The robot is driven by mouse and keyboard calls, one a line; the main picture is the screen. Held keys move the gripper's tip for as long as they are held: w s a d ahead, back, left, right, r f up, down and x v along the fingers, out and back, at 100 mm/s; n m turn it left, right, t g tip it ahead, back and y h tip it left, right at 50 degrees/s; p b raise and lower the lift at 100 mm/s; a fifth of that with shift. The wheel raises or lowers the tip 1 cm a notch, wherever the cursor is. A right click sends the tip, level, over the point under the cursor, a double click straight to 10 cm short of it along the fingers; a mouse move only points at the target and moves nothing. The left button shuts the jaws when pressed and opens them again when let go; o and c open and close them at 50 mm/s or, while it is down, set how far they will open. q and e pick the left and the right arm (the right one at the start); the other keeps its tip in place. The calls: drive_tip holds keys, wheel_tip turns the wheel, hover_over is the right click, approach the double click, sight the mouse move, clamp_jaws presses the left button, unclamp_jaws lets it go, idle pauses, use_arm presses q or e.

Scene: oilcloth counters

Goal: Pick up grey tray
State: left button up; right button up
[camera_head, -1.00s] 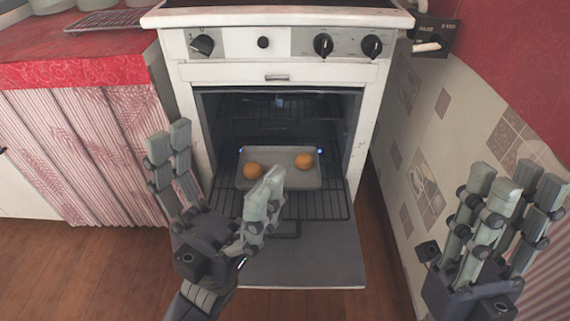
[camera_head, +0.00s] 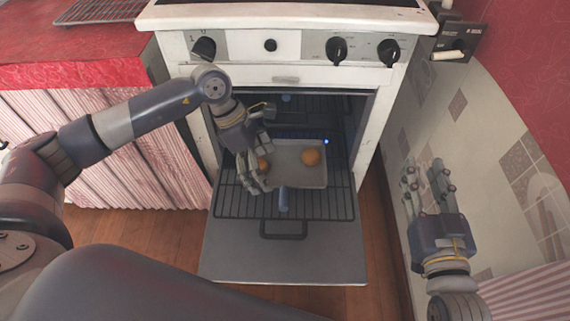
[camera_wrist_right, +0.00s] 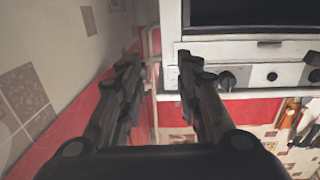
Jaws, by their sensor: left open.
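The grey tray (camera_head: 292,172) lies on the wire rack in the open oven. My left gripper (camera_head: 258,172) is open over the tray's left edge, fingers pointing down. I cannot tell whether it touches the tray. My right gripper (camera_head: 426,172) is raised by the wall at the right, away from the tray. Its fingers stand apart and empty in the right wrist view (camera_wrist_right: 158,62).
The oven door (camera_head: 285,262) is folded down, with the rack (camera_head: 335,205) reaching out over it. The oven's side frames stand close around the opening. A small blue-grey cylindrical part (camera_head: 283,199) shows at the tray's front. A red-topped counter (camera_head: 75,72) is at the left.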

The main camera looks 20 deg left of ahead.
sight(282, 193)
use_arm(q)
drive_tip(key=b+x, duration=0.1)
drive_tip(key=x, duration=0.4)
drive_tip(key=shift+w+a, duration=0.1)
drive_tip(key=shift+a, duration=0.05)
drive_tip(key=shift+d+f, duration=0.3)
drive_tip(key=shift+f, duration=0.2)
drive_tip(key=b+x, duration=0.1)
drive_tip(key=x, duration=0.1)
drive_tip(key=b+x, duration=0.1)
drive_tip(key=x, duration=0.1)
drive_tip(key=shift+d+r, duration=0.15)
drive_tip(key=shift+d, duration=0.1)
drive_tip(key=shift+d+f, duration=0.15)
drive_tip(key=shift+f, duration=0.15)
use_arm(e)
drive_tip(key=s+r+t+y, duration=0.2)
drive_tip(key=s+r+t, duration=0.2)
drive_tip(key=r+t, duration=0.4)
wheel_tip(282, 193, up, 5)
drive_tip(key=shift+a+r+y, duration=0.1)
drive_tip(key=shift+a+y, duration=0.25)
drive_tip(key=shift+y, duration=0.05)
use_arm(q)
drive_tip(key=shift+c, duration=0.2)
use_arm(e)
drive_tip(key=shift+s, duration=0.1)
use_arm(q)
drive_tip(key=c, duration=1.3)
